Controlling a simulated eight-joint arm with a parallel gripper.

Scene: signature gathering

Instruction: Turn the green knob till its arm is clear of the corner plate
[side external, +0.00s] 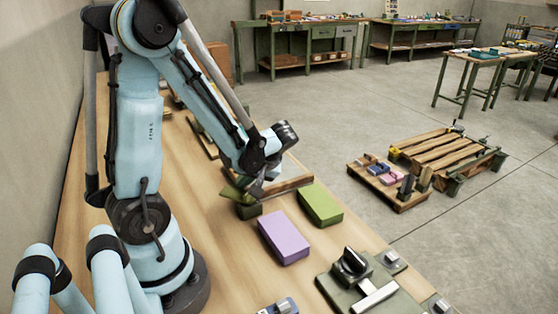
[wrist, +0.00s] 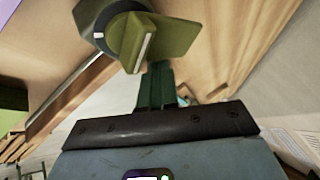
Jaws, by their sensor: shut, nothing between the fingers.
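The olive-green knob (wrist: 128,42) has a pale line on its face and a flat arm (wrist: 174,36) reaching to the right in the wrist view. In the side view the knob (side external: 234,194) shows small, partly behind my wrist. My gripper (wrist: 157,68) has its dark green fingers together, empty, with the tips just beside the knob and its arm. I cannot tell whether they touch. I cannot make out the corner plate with certainty; my wrist and the knob hide part of that area.
A green block (side external: 320,205) and a purple block (side external: 284,237) lie to the right. A black knob (side external: 351,264) on a green plate stands near the front.

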